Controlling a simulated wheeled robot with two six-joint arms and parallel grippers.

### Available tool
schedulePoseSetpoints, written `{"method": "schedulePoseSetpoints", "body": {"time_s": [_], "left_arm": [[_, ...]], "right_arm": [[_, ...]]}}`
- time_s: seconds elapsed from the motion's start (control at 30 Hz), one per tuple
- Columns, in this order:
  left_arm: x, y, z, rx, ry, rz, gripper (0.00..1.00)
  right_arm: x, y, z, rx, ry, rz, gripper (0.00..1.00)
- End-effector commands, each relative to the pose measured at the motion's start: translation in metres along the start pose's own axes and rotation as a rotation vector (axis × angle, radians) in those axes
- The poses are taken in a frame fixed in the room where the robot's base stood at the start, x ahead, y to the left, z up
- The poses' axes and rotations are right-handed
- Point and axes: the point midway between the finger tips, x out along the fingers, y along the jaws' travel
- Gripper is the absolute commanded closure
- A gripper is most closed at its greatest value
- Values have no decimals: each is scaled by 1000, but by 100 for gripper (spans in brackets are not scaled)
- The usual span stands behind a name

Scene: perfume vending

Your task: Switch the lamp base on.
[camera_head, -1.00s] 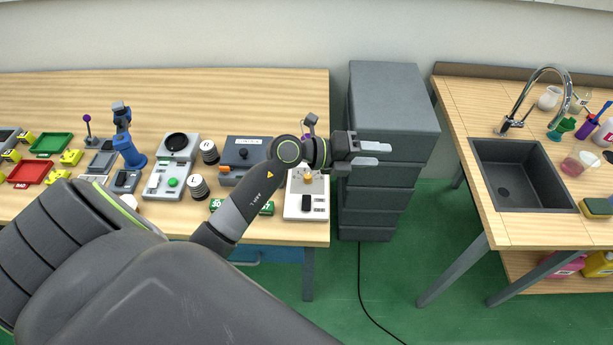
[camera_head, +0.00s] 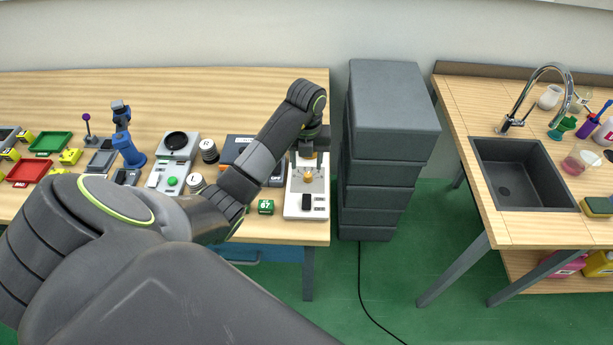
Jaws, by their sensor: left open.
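The white lamp base (camera_head: 292,207) sits at the right front of the wooden table. It has a dark switch block (camera_head: 306,201) near its front and small orange and brass-coloured parts farther back. My left gripper (camera_head: 309,146) is over the back of the lamp base, behind the switch block. Its fingers are small and partly hidden by my wrist, and it is open. I cannot tell whether it touches the base. My right gripper is not in view.
A dark grey drawer stack (camera_head: 395,100) stands right of the table. A dark box (camera_head: 236,147), partly behind my arm, and several devices stand farther left. A sink (camera_head: 520,175) is at right.

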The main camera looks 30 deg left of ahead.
Motion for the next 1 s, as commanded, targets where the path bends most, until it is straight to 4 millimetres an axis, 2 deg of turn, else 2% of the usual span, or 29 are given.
{"method": "schedulePoseSetpoints", "body": {"time_s": [1.0], "left_arm": [[114,-1,0,2,0,-3,53]], "right_arm": [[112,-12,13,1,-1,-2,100]]}}
